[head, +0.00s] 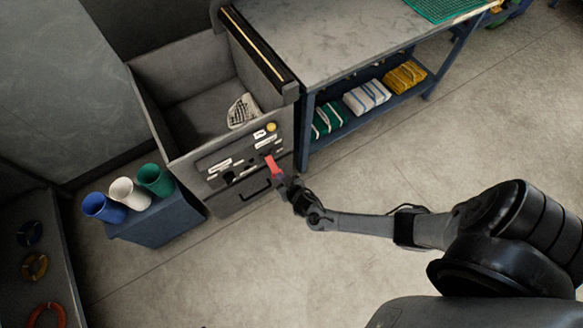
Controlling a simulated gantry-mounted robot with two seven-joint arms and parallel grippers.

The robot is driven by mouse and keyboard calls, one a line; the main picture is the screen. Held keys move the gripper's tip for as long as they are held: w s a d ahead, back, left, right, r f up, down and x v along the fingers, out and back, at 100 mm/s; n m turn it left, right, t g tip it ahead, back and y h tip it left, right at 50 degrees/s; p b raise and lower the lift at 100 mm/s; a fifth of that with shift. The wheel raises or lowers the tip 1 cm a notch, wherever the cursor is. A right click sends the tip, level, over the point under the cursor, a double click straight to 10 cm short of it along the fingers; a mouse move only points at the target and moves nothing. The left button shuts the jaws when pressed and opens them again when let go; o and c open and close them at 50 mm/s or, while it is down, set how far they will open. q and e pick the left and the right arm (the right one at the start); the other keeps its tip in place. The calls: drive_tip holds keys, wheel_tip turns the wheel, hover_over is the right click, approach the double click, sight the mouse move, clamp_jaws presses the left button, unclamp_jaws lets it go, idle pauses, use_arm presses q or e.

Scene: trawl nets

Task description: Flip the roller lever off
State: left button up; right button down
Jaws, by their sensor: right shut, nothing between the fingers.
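A grey open-topped bin unit (150,105) has a front panel with several small controls and white labels. A red lever (272,163) sticks out at the panel's right part. My right gripper (281,178) is shut and empty, at the lower end of the red lever. I cannot tell whether it touches the lever. Dark controls (228,176) sit at the panel's left part. Which control is the roller lever cannot be read from the labels. My left gripper is not in view.
A workbench (350,35) with folded nets on its shelf stands right of the bin. A blue stand (165,222) with blue, white and green cups is at its left. A yellow knob (271,127) sits on the panel. The floor in front is clear.

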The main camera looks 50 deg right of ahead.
drive_tip(key=shift+f+b, duration=0.35)
drive_tip(key=shift+f, duration=0.05)
drive_tip(key=shift+r, duration=0.1)
idle(0.3)
drive_tip(key=p+v, duration=0.7)
drive_tip(key=v, duration=0.6)
drive_tip(key=shift+r, duration=0.5)
